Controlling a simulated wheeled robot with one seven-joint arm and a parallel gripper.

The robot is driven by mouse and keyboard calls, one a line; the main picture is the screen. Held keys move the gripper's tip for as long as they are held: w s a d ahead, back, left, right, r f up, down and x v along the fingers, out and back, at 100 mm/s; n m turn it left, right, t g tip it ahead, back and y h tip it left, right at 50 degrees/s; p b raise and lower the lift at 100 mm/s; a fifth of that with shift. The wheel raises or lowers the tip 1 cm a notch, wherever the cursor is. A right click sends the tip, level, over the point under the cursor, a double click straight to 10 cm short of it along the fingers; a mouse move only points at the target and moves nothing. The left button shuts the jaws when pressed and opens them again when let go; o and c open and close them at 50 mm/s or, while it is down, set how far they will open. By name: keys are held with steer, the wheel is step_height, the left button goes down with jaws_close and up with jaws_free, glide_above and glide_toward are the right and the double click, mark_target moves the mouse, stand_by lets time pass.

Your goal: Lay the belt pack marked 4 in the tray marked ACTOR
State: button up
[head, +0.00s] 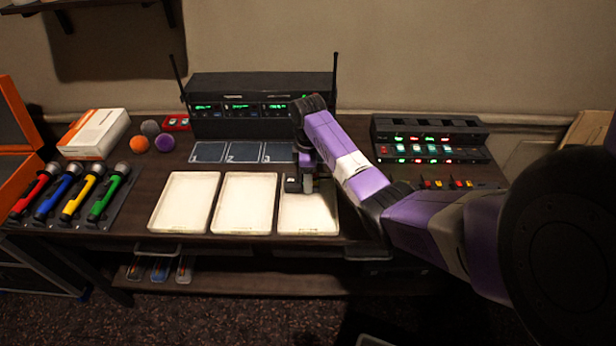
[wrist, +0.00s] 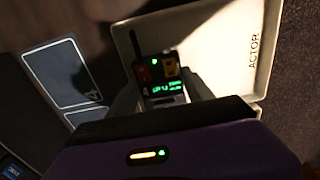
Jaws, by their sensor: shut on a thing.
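My gripper (head: 299,186) is shut on a small dark belt pack (wrist: 163,84), seen between the fingers in the wrist view. The pack has a lit green display, a green light and red and yellow parts on top; I cannot read its number surely. The cream tray marked ACTOR (wrist: 236,62) lies beneath and beyond the pack in the wrist view. In the head view it is the rightmost of three trays (head: 310,222), and my gripper is over its far left part. Whether the pack touches the tray floor I cannot tell.
Two more empty trays (head: 245,205) (head: 184,204) stand to the left. Dark marked panels (head: 243,152) lie behind them, before a receiver rack (head: 262,105). A charger with lit units (head: 430,140) stands right. Coloured microphones (head: 75,192) lie far left.

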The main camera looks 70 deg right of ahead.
steer(key=shift+f, duration=0.6)
stand_by(0.7)
stand_by(0.4)
steer(key=o, duration=1.9)
steer(key=shift+r+p, duration=2.95)
steer(key=shift+r, duration=0.55)
